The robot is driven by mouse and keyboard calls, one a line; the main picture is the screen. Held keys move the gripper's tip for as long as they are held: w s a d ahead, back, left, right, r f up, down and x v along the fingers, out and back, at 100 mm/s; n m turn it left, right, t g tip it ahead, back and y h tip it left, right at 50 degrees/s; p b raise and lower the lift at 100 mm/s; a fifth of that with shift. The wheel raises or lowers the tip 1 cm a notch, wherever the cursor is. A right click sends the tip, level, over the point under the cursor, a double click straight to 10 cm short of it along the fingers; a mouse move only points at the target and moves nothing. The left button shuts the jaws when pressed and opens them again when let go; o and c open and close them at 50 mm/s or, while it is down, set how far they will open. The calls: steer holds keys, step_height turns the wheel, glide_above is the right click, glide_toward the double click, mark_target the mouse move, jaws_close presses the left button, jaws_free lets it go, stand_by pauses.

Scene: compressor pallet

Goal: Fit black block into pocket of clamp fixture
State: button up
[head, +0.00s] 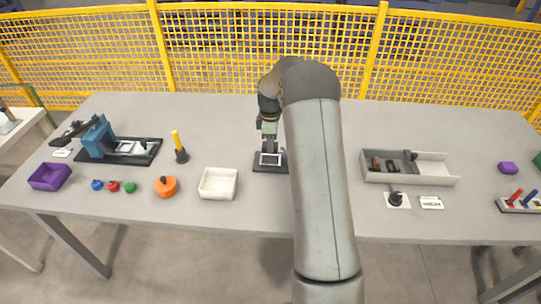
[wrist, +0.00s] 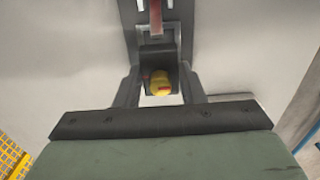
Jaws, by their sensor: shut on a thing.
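My gripper (head: 269,146) points down over the middle of the table, above a small black plate with a pale square frame (head: 271,160). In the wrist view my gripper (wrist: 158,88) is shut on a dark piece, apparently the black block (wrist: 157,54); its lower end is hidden. A yellow round thing with a red mark (wrist: 161,83) shows between the fingers. The blue clamp fixture (head: 98,137) stands at the far left on a black base, its dark arm raised. A pale pocket-like part (head: 133,148) lies on that base, apart from my gripper.
A white open box (head: 218,184), an orange round part (head: 165,186) and a yellow-handled tool (head: 180,147) stand left of my gripper. A grey divided tray (head: 410,180) with dark parts stands at right. A purple bin (head: 49,177) is far left. Yellow mesh fencing (head: 270,50) runs behind.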

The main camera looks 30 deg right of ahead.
mark_target(270, 161)
steer(key=shift+f+p, duration=0.4)
steer(key=shift+f, duration=2.2)
steer(key=shift+f, duration=0.1)
steer(key=o, duration=1)
steer(key=shift+o, duration=0.2)
